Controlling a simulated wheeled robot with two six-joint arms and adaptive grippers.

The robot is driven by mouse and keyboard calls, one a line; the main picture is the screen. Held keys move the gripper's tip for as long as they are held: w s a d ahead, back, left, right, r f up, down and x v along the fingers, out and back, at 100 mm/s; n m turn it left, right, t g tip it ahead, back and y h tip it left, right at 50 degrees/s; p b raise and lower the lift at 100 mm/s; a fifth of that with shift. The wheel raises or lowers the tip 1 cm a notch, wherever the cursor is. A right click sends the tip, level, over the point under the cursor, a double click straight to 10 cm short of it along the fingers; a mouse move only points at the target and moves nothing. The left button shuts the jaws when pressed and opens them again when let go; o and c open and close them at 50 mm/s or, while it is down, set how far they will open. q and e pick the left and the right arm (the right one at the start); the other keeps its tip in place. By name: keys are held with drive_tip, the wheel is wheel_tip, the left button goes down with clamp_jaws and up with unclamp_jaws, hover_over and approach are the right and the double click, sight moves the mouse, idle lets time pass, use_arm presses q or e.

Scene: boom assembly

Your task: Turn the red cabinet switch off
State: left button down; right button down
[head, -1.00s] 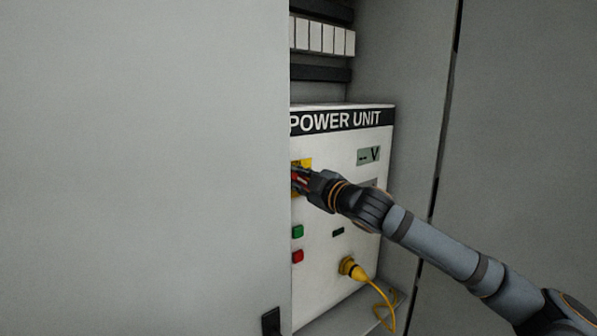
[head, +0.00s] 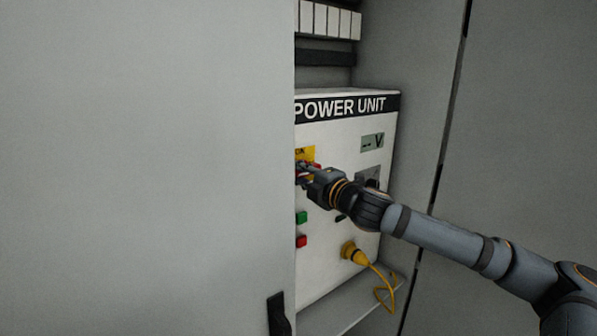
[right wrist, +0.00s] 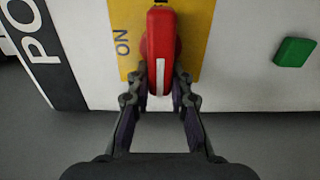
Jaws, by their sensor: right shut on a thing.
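The red cabinet switch (right wrist: 160,42) sits on a yellow plate (right wrist: 205,40) on the power unit's white front. In the right wrist view its handle lies between my right gripper's fingers (right wrist: 161,85), which are shut on it. A white mark shows on the handle's near end, and the word ON is on the plate to its left. In the head view my right gripper (head: 306,174) reaches the yellow plate (head: 306,153) and mostly hides the switch. My left gripper is not in view.
A grey cabinet door (head: 150,170) covers the left half of the head view. A green button (head: 301,217) and a red button (head: 301,241) are below the switch. A yellow plug (head: 354,254) with a cable is lower right.

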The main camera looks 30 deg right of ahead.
drive_tip(key=shift+f, duration=0.1)
idle(0.4)
drive_tip(key=c, duration=1.2)
unclamp_jaws()
wheel_tip(320, 180, up, 10)
drive_tip(key=shift+d+f, duration=0.15)
drive_tip(key=shift+f, duration=0.05)
drive_tip(key=shift+r, duration=0.25)
